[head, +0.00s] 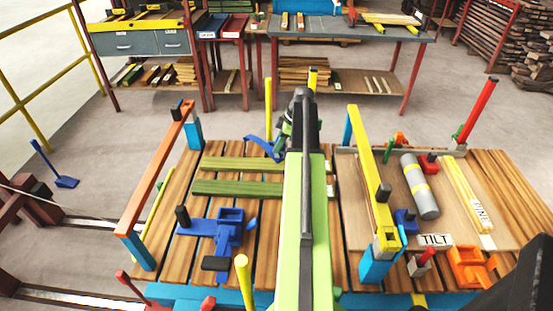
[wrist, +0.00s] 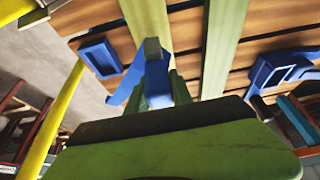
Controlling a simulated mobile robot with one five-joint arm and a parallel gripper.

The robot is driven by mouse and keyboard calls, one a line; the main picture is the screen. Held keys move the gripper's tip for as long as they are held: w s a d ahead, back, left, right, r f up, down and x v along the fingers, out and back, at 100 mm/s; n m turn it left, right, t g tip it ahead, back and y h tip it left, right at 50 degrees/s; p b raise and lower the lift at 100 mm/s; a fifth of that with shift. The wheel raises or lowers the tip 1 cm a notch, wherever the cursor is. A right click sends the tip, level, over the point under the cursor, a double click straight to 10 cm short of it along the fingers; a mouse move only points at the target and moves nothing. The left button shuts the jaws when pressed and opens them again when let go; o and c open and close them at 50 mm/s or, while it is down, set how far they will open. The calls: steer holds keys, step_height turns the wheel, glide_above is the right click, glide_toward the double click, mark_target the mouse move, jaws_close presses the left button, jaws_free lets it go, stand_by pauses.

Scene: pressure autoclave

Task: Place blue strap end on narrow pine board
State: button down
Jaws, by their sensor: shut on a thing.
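My gripper (wrist: 157,92) is shut on a blue strap end (wrist: 155,68), which sticks up between the green fingers in the wrist view. In the head view my arm covers most of the gripper; the blue strap (head: 260,146) shows just left of it. Two long greenish boards lie side by side on the slatted table: a far one (head: 240,164) and a near one (head: 238,188). In the wrist view one board (wrist: 146,18) lies beyond the strap end and the other (wrist: 224,45) to its right. I cannot tell whether the strap touches a board, or which is the narrow pine one.
A blue clamp-like fixture (head: 226,232) stands on the slatted table (head: 180,262) at left front. An orange rail (head: 158,170) spans the left side and a yellow beam (head: 366,165) the right. A grey cylinder (head: 420,187) lies on a tray at right. Yellow posts (head: 268,108) rise behind.

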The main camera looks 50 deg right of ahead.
steer(key=shift+w+f, duration=0.15)
steer(key=shift+w, duration=0.1)
step_height(320, 180, down, 4)
steer(key=b, duration=0.4)
steer(key=shift+f, duration=0.25)
steer(key=shift+r, duration=0.3)
steer(key=shift+f, duration=0.25)
steer(key=c, duration=1.1)
jaws_free()
steer(key=shift+r, duration=0.1)
